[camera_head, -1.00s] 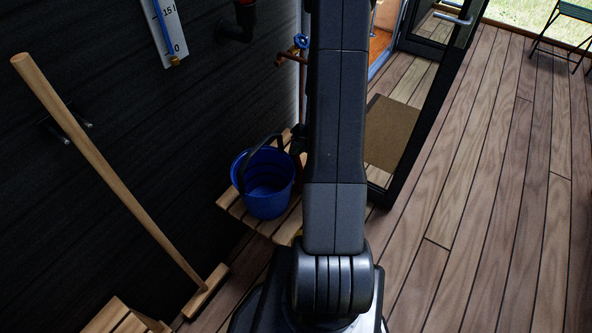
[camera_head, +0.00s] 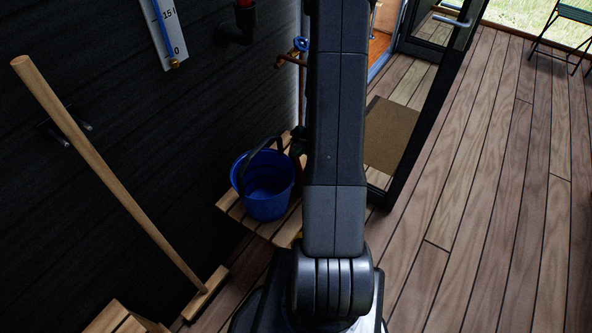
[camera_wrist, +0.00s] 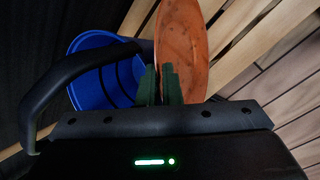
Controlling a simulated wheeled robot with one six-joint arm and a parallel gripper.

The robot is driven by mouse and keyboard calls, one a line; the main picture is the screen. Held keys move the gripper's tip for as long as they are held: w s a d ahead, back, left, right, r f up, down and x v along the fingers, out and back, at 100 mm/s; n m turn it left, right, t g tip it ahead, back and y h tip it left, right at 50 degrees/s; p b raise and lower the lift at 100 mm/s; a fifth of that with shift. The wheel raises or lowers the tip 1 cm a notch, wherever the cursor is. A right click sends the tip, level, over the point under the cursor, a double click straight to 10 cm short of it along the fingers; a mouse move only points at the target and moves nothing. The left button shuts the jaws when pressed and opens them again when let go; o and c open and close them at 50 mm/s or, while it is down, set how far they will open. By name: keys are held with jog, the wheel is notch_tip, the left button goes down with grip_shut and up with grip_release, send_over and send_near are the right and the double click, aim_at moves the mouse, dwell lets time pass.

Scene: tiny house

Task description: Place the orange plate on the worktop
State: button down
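The orange plate (camera_wrist: 183,45) shows in the wrist view, standing steeply on edge just right of the blue bucket. My gripper (camera_wrist: 160,82) has its two green fingers close together at the plate's near left edge, one finger on either side of it, so it looks shut on the plate. The plate's lower part is hidden behind the right finger and the gripper body. In the head view the plate and my gripper are hidden behind my arm. No worktop can be made out in either view.
A blue bucket (camera_head: 265,190) with a dark handle stands on a slatted wooden bench (camera_head: 235,212). A wooden-handled broom (camera_head: 110,178) leans at the left wall. A tap (camera_head: 290,57) is above the bench.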

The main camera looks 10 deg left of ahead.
jog(key=shift+r, duration=0.1)
jog(key=shift+r+p, duration=1.3)
jog(key=shift+r, duration=2.15)
jog(key=s+d, duration=0.3)
jog(key=d, duration=0.6)
jog(key=s+d, duration=0.4)
jog(key=d, duration=0.5)
jog(key=shift+d, duration=0.4)
jog(key=shift+w, duration=0.1)
